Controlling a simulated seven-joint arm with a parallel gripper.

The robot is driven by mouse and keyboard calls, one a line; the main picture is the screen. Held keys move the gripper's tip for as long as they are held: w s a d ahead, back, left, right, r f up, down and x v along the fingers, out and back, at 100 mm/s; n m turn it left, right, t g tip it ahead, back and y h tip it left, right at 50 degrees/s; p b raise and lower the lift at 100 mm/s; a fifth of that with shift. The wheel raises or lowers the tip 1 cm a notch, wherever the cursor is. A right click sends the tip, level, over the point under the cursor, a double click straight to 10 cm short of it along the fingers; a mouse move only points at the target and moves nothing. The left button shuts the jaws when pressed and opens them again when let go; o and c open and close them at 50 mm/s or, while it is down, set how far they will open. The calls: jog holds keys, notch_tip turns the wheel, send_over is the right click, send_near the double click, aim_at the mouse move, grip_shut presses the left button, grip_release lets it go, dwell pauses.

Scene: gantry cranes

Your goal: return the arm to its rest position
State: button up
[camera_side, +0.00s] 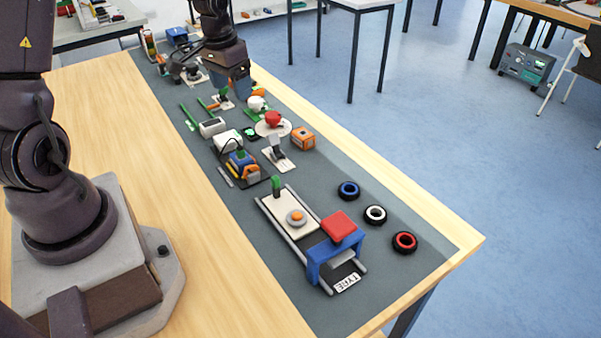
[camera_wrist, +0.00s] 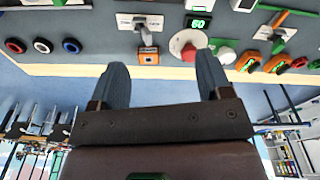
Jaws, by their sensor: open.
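My gripper (camera_side: 238,82) hangs over the far part of the grey mat (camera_side: 225,298) in the side view, above several small parts. In the wrist view my gripper (camera_wrist: 163,88) shows two blue fingers spread apart with nothing between them, so it is open and empty. Beyond the fingertips in that view lie a red knob on a white disc (camera_wrist: 188,42) and an orange block (camera_wrist: 148,57). My arm reaches in from the top of the side view; its middle part is out of frame.
A blue gantry (camera_side: 333,252) with a red top stands on rails at the near end, with a tyre label beside it. Blue (camera_side: 348,190), white (camera_side: 375,214) and red (camera_side: 404,242) rings lie to its right. The left wooden tabletop (camera_side: 130,130) is clear.

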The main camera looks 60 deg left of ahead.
jog(key=s+d+r+m+t, duration=0.1)
jog(key=s+d+r+t, duration=0.1)
jog(key=s+d+r, duration=0.5)
jog(key=s+d+r+m+t, duration=0.1)
jog(key=s+d+r+t, duration=0.1)
jog(key=s+d+r, duration=0.6)
jog(key=d+r, duration=0.1)
jog(key=d, duration=0.3)
jog(key=shift+m, duration=0.4)
jog(key=shift+r, duration=0.1)
